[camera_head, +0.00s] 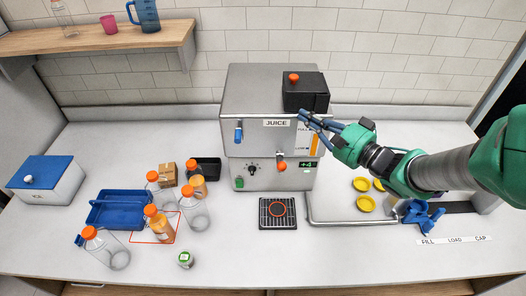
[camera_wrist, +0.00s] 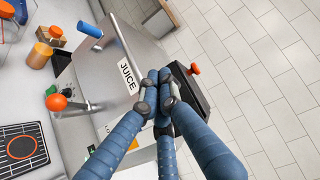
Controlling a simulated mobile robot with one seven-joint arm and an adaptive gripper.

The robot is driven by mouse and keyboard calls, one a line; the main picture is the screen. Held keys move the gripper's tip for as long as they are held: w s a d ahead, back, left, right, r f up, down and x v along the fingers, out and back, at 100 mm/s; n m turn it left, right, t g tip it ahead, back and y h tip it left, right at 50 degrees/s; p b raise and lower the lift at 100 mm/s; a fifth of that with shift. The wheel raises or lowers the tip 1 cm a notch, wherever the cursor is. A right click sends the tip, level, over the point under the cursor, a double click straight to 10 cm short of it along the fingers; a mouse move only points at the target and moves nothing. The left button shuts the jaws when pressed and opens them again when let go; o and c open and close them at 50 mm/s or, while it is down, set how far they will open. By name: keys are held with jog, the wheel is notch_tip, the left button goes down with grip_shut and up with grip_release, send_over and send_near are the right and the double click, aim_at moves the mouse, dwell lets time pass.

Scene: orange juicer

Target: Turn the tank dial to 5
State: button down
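The steel juicer (camera_head: 265,103) stands against the back wall with a JUICE label. A small black dial (camera_head: 252,169) is on its lower front panel; its setting is too small to read. A green display (camera_head: 307,165) to its right appears to read +4. A black box (camera_head: 306,95) at the machine's upper right has an orange knob (camera_head: 294,77) on top. I cannot tell which control is the tank dial. My gripper (camera_head: 303,117) is in front of the machine's upper right, below the box. In the wrist view my gripper (camera_wrist: 160,88) has its fingertips together, seemingly empty, overlapping the black box (camera_wrist: 192,92).
An orange-ended lever (camera_head: 281,165) and a blue handle (camera_head: 238,131) project from the machine front. A black grate (camera_head: 277,213) lies before it. Orange-capped bottles (camera_head: 196,213) and a blue tray (camera_head: 117,209) crowd the left. Yellow lids (camera_head: 366,203) lie right. The counter front is mostly clear.

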aim_at(256, 169)
notch_tip(256, 169, down, 33)
jog(key=s+a+y, duration=0.1)
jog(key=shift+a+r, duration=0.1)
dwell(0.6)
jog(key=b+x, duration=0.1)
jog(key=x, duration=0.8)
jog(key=shift+w+a, duration=0.15)
jog(key=shift+a, duration=0.25)
jog(key=shift+a+b, duration=0.4)
jog(key=shift+a, duration=1.5)
